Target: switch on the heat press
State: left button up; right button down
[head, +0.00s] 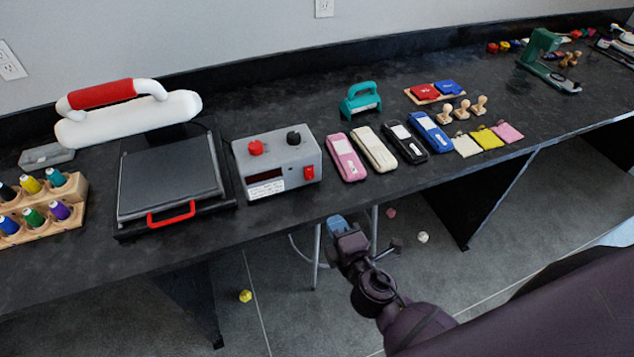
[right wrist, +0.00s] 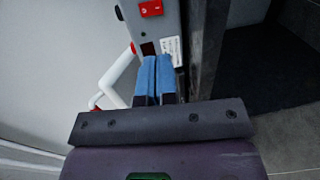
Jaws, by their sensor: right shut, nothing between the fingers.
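The heat press (head: 168,172) is a flat dark plate with a red front handle (head: 171,214), on the black bench. To its right is a grey control box (head: 277,165) with a red knob, a black knob and a red switch (head: 309,173) low on its front right. The box and the red switch (right wrist: 151,8) also show at the top of the right wrist view. My right gripper (head: 337,226), with blue fingertips (right wrist: 154,78), is shut and empty. It is in front of the bench edge, below and right of the box, apart from the switch. My left gripper is out of view.
A white piece with a red grip (head: 115,108) stands behind the press. A wooden thread rack (head: 35,225) is at the left. Pink, cream, black and blue cases (head: 345,157) lie right of the box. A stool (head: 317,255) stands under the bench.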

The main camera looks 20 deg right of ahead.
jog(key=shift+w, duration=0.1)
send_near(311, 178)
jog(key=w, duration=0.6)
jog(key=shift+w+a+f, duration=0.2)
jog(key=shift+f, duration=0.15)
jog(key=shift+w+f, duration=0.1)
jog(key=shift+w, duration=0.45)
jog(key=shift+w+f, duration=0.1)
jog(key=shift+w, duration=0.1)
jog(key=shift+s, duration=0.15)
